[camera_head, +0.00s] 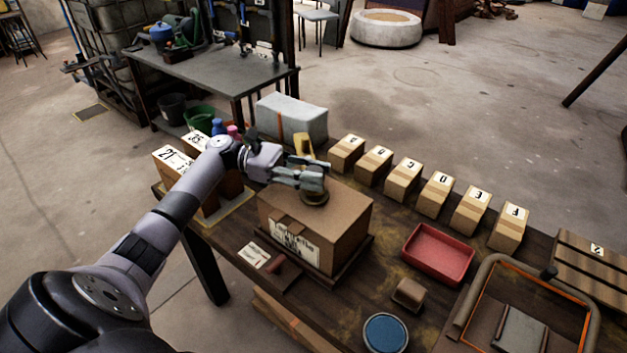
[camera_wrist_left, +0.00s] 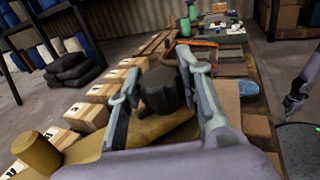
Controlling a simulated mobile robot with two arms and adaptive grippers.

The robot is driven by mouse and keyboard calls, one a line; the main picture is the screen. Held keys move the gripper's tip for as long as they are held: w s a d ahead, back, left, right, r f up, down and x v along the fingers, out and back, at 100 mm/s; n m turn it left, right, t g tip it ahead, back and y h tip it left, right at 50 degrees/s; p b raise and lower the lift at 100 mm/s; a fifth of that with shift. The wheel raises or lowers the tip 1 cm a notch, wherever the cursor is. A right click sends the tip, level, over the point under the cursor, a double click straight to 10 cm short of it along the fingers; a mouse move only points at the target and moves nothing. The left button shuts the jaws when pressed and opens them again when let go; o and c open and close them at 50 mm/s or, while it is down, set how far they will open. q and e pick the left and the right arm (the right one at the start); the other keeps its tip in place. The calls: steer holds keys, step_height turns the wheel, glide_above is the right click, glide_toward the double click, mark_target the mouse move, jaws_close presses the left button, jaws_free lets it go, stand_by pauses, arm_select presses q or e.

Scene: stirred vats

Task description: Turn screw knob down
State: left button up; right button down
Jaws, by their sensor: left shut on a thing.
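My left gripper (camera_head: 312,183) reaches in from the left over a brown box-shaped body (camera_head: 335,232) with a printed label on its front. Its fingers are closed around the screw knob (camera_head: 315,199), which stands on top of that body and is partly hidden by the fingers. In the left wrist view the knob (camera_wrist_left: 165,92) is a dark, ridged knob between the two fingers (camera_wrist_left: 165,85), above a yellowish plate (camera_wrist_left: 165,138). My right gripper (camera_wrist_left: 293,106) shows small at the right edge of the left wrist view; its jaw state is unclear.
A red tray (camera_head: 438,254), a blue round lid (camera_head: 386,333) and a tubular frame (camera_head: 460,322) lie to the right. A grey wrapped block (camera_head: 292,116) stands behind the gripper.

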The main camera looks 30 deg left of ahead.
arm_select(q)
steer(key=shift+m+g+b, duration=0.35)
steer(key=shift+m+g, duration=0.15)
steer(key=shift+g, duration=0.3)
steer(key=o, duration=1.2)
steer(key=a, duration=0.4)
steer(key=s+a, duration=0.1)
steer(key=a, duration=0.3)
steer(key=s+a, duration=0.1)
steer(key=a, duration=0.2)
steer(key=shift+a, duration=0.4)
